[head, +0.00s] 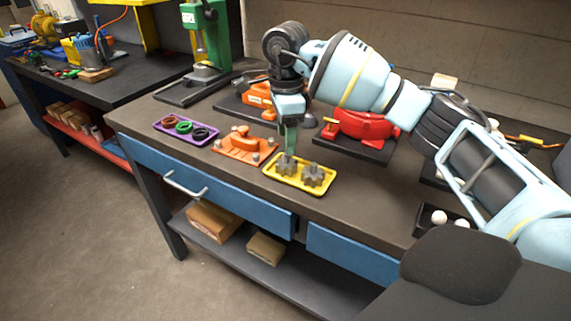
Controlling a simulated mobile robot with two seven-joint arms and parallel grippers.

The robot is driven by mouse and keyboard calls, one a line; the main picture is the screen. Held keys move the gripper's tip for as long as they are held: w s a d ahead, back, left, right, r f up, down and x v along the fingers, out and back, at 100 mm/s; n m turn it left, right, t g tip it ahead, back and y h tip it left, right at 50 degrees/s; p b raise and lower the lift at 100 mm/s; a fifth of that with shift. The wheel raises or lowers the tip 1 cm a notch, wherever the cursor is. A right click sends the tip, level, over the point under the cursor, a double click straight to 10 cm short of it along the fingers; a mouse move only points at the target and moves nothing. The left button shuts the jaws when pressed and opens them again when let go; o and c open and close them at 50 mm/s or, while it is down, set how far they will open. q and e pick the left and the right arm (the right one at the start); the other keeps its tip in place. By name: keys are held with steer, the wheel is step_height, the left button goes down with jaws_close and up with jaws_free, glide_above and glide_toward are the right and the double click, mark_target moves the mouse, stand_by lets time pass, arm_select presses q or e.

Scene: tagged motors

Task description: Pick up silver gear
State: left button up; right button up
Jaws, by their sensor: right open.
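Two grey, silver-looking gears lie in a yellow tray (293,185) on the workbench. The left gear (285,166) is nearer the far left end of the tray, and the right gear (313,176) is beside it. My right gripper (290,151) points down at the left gear, with its fingertips at or just above the gear's top. It is open, but whether the fingers touch or straddle the gear is too small to tell. My left gripper is not in view.
An orange fixture (243,147) sits left of the tray, and a purple tray (168,125) with colored rings is farther left. A red machine (365,125) stands behind on the right. A green press (208,40) stands at the back left. The bench's front edge is close to the yellow tray.

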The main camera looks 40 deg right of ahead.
mark_target(286, 162)
steer(key=shift+f, duration=0.55)
steer(key=f, duration=0.3)
steer(key=shift+s+a+f, duration=0.1)
steer(key=shift+s+f, duration=0.1)
steer(key=shift+f, duration=0.6)
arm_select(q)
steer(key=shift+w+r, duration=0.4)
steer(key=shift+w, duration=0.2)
arm_select(e)
steer(key=shift+c, duration=0.2)
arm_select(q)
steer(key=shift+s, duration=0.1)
arm_select(e)
steer(key=c, duration=0.8)
steer(key=shift+r, duration=0.15)
